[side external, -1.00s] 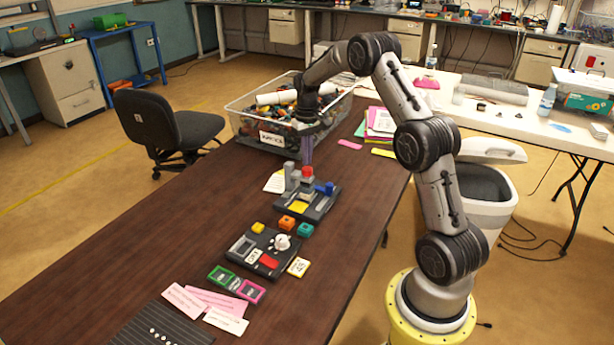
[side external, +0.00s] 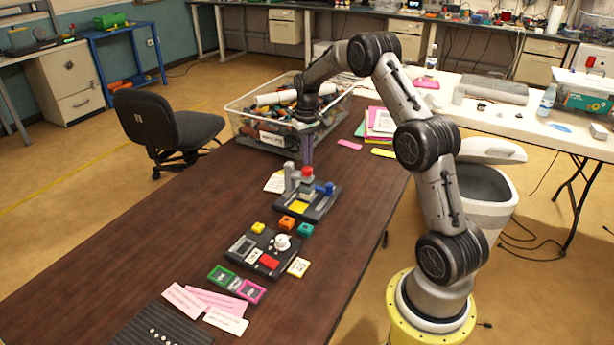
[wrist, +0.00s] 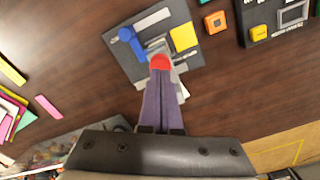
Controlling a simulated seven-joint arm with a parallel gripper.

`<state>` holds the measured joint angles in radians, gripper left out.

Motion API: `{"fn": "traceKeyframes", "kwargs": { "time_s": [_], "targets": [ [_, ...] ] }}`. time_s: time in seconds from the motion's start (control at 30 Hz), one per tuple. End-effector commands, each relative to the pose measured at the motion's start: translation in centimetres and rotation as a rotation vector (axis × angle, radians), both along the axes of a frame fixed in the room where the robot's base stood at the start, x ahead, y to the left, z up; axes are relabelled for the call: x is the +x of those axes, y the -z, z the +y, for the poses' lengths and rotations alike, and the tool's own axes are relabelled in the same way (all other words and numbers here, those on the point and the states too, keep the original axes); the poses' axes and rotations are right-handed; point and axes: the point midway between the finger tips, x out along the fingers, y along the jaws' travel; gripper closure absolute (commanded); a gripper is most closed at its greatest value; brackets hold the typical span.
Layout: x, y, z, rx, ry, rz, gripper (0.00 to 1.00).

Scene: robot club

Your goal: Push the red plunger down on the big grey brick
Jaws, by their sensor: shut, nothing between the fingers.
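The red plunger (side external: 307,171) stands on the big grey brick (side external: 306,184), on a dark grey board (side external: 322,207). My gripper (side external: 307,162) is shut and empty, with its purple-grey fingers pointing down just over the plunger. In the wrist view, the plunger's red top (wrist: 160,62) shows right at the tips of my shut gripper (wrist: 160,74). I cannot tell whether the tips touch it. The fingers hide part of the grey brick in the wrist view.
The board also holds a blue part (side external: 329,188), a yellow plate (side external: 299,207) and a taller grey post (side external: 289,176). Orange (side external: 287,222) and teal (side external: 305,230) blocks lie in front. A clear bin (side external: 240,120) of parts stands behind. The table's left side is clear.

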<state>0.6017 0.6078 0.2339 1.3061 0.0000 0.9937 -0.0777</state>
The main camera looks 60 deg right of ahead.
Motion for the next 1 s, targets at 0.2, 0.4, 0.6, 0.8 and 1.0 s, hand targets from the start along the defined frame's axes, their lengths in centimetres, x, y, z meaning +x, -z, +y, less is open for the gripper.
{"fn": "traceKeyframes", "kwargs": {
  "time_s": [0.2, 0.4, 0.6, 0.8, 1.0],
  "targets": [
    [0.0, 0.0, 0.0, 0.000, 0.000, 0.000, 1.00],
    [0.0, 0.4, 0.0, 0.001, 0.000, 0.001, 1.00],
    [0.0, 1.0, 0.0, 0.001, 0.000, 0.001, 1.00],
    [0.0, 1.5, 0.0, 0.001, 0.000, 0.001, 1.00],
    [0.0, 1.9, 0.0, 0.001, 0.000, 0.001, 1.00]
  ]
}}
